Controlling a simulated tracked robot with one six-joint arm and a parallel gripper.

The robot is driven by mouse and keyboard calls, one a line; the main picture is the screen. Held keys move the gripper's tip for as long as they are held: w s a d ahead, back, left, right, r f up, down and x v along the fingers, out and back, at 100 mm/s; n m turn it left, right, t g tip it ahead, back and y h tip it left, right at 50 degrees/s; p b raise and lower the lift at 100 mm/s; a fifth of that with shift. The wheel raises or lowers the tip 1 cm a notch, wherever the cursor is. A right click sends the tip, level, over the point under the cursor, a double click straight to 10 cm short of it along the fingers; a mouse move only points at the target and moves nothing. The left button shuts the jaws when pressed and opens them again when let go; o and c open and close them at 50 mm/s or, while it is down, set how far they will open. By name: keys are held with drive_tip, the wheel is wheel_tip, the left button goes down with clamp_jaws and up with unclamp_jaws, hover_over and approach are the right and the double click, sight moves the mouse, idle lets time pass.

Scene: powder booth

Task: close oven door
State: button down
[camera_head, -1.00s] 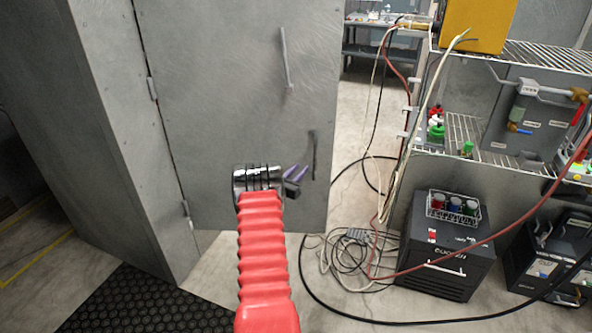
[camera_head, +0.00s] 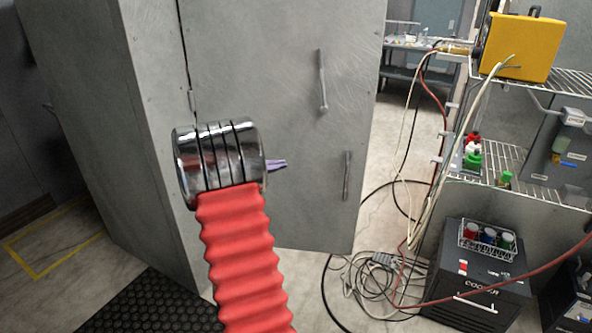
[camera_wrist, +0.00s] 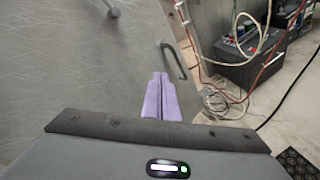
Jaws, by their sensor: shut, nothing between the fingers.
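The grey metal oven door (camera_head: 285,75) stands swung out from the grey oven cabinet (camera_head: 95,100), hinged along its left edge. It carries an upper bar handle (camera_head: 322,82) and a lower handle (camera_head: 347,176). In the wrist view the door (camera_wrist: 75,60) fills the left and the lower handle (camera_wrist: 173,60) lies beyond the fingertips. My gripper (camera_head: 282,165) has purple fingers, shut and empty, in front of the door and left of the lower handle. The fingers also show in the wrist view (camera_wrist: 161,82). Whether they touch the door I cannot tell.
A wire shelf (camera_head: 535,180) with a yellow box (camera_head: 520,47) stands at the right. A black cooler (camera_head: 475,275) with coloured jars sits on the floor below. Loose cables (camera_head: 375,280) lie between the door and the cooler. A black mat (camera_head: 150,305) lies in front.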

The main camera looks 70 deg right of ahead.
drive_tip(key=w+a+r+m+t+y, duration=0.1)
drive_tip(key=a+r+m+t+y, duration=0.15)
drive_tip(key=a, duration=1.25)
drive_tip(key=w+a+r+m+t+y, duration=0.1)
drive_tip(key=a+r+m+t+y, duration=0.2)
drive_tip(key=a, duration=1.2)
drive_tip(key=s+a+t+y, duration=0.2)
drive_tip(key=s+a+y, duration=0.2)
drive_tip(key=a, duration=1.2)
drive_tip(key=s+a+m+t+y, duration=0.1)
drive_tip(key=s+a+y, duration=0.3)
drive_tip(key=a, duration=1.3)
drive_tip(key=shift+s+t, duration=0.2)
drive_tip(key=shift+t, duration=0.65)
drive_tip(key=shift+d+f+m, duration=0.1)
drive_tip(key=shift+d+m, duration=0.05)
drive_tip(key=shift+m, duration=0.2)
